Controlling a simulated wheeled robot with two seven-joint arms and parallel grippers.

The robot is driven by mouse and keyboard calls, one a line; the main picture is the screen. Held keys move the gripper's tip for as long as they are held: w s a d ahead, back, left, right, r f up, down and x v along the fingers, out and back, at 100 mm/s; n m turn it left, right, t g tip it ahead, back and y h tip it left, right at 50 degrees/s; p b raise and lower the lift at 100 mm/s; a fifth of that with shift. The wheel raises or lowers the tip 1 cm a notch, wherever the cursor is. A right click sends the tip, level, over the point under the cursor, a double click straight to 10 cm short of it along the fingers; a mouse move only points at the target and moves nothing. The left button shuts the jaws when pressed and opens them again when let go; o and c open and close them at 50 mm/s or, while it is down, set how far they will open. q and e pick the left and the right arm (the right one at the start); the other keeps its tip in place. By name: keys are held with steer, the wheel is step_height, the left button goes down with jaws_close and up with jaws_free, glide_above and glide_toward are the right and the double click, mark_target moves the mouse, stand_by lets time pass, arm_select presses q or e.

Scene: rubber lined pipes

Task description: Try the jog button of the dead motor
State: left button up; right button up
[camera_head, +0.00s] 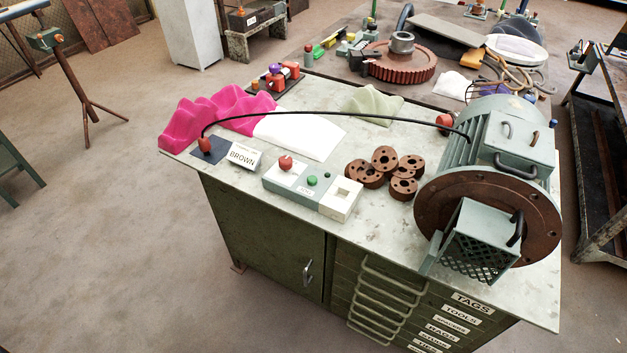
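A grey-green motor (470,145) with a wide brown flange (535,220) lies on the right of the bench. A mesh-sided guard box (478,240) with a black handle sits in front of the flange. A long control box (301,192) stands mid-bench. It carries a red mushroom knob (286,162) and a small green button (312,180); its right end is white with a square recess. I cannot read which one is the jog button. A black cable (320,114) arches from a red plug (204,144) on a dark plate to the motor's side. Neither gripper shows.
The green bench (265,235) has labelled drawers. Another table behind holds a large rust-red gear (398,68). Floor at left front is clear.

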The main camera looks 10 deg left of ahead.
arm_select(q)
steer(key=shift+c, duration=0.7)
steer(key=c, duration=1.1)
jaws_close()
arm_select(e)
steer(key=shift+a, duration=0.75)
